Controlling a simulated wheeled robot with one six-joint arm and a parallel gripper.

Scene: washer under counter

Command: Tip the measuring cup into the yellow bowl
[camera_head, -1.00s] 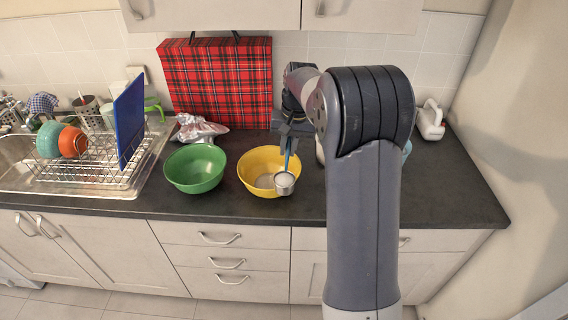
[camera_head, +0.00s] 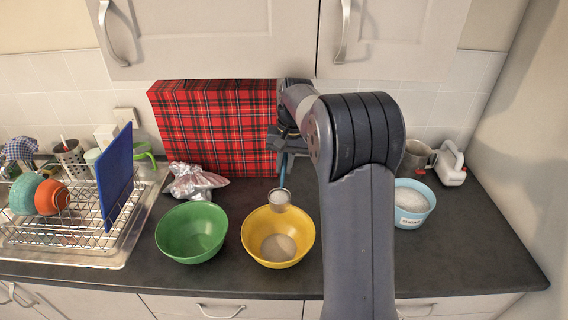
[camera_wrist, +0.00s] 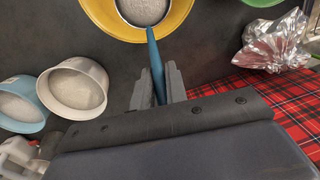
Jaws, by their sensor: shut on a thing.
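The measuring cup (camera_head: 279,202) is small and metallic with a blue handle, and white grains show in it. My gripper (camera_head: 288,140) is shut on its handle, which also shows between the fingers in the wrist view (camera_wrist: 158,68). The cup looks upright, held above the back part of the yellow bowl (camera_head: 258,252). In the wrist view the cup (camera_wrist: 145,12) appears over the bowl's interior, inside the yellow rim (camera_wrist: 178,22). A pale patch of contents lies on the bowl's bottom.
A green bowl (camera_head: 190,238) stands left of the yellow one. A blue sugar tub (camera_head: 413,205) stands to the right. A white tub (camera_wrist: 75,85) shows in the wrist view. Crumpled foil (camera_head: 193,182) and a red tartan case (camera_head: 215,130) are behind. A dish rack (camera_head: 70,230) is far left.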

